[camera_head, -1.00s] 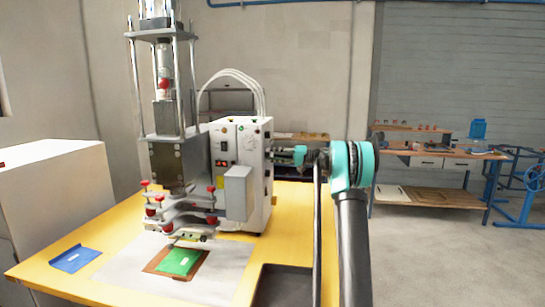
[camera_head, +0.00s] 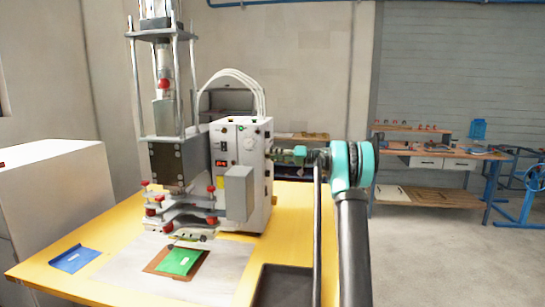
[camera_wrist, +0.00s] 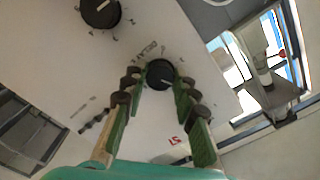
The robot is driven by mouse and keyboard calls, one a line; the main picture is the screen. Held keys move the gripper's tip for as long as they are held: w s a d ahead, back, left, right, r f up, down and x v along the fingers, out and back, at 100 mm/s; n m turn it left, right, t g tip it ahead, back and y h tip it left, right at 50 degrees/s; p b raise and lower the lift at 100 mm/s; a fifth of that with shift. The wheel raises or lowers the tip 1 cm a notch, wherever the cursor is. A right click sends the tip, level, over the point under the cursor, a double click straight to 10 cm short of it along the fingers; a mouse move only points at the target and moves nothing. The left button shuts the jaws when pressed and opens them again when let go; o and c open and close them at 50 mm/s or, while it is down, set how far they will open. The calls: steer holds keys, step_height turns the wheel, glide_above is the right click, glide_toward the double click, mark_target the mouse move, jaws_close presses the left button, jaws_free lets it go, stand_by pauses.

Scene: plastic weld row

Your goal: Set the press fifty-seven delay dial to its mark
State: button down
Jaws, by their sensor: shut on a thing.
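The delay dial (camera_wrist: 162,74) is a round black knob with a pale pointer line on a white panel, seen in the wrist view. The word DELAY and a red 57 are printed near it. My gripper (camera_wrist: 160,82) has its two green-and-brown fingers on either side of this dial and is shut on it. Part of the dial's rim is hidden by the fingers. In the head view, my gripper (camera_head: 288,155) is at the right side of the press's white control box (camera_head: 257,180); the dial itself is hidden there.
A second black dial (camera_wrist: 100,12) sits on the same panel, up and left in the wrist view. The press (camera_head: 180,160) stands on a yellow table (camera_head: 120,235) with a green piece (camera_head: 178,261) in front. A workbench (camera_head: 425,152) stands far behind at the right.

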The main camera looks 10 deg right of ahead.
steer(key=shift+f, duration=0.1)
steer(key=c, duration=1.2)
jaws_free()
steer(key=v, duration=1.2)
